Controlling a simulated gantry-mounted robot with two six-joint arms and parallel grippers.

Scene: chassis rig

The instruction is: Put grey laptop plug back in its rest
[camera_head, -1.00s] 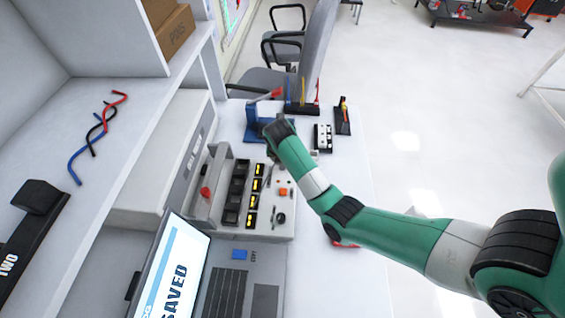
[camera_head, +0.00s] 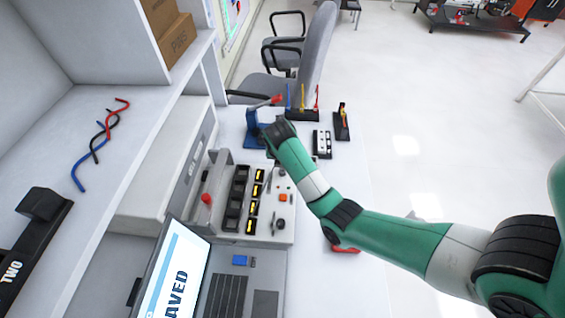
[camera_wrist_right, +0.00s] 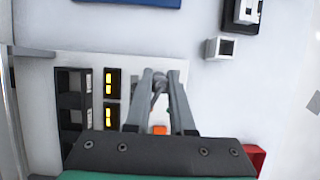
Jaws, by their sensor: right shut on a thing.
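My right gripper (camera_wrist_right: 161,76) shows in the right wrist view with its two grey fingers close around a small grey piece (camera_wrist_right: 158,88), which looks like the plug. It is over the panel of the grey control box (camera_wrist_right: 92,62), near an orange button (camera_wrist_right: 159,130). A small grey square holder with a dark opening (camera_wrist_right: 220,48), possibly the rest, stands to the right of the gripper, apart from it. In the head view my right wrist hides the fingers and the plug. My left gripper is not in view.
The laptop (camera_head: 228,290) is at the front, beside the control box (camera_head: 266,225) with its red lever. A blue stand (camera_head: 256,135), a black rack (camera_head: 302,115) and a white block (camera_head: 322,143) stand farther back. The desk's right strip is mostly clear.

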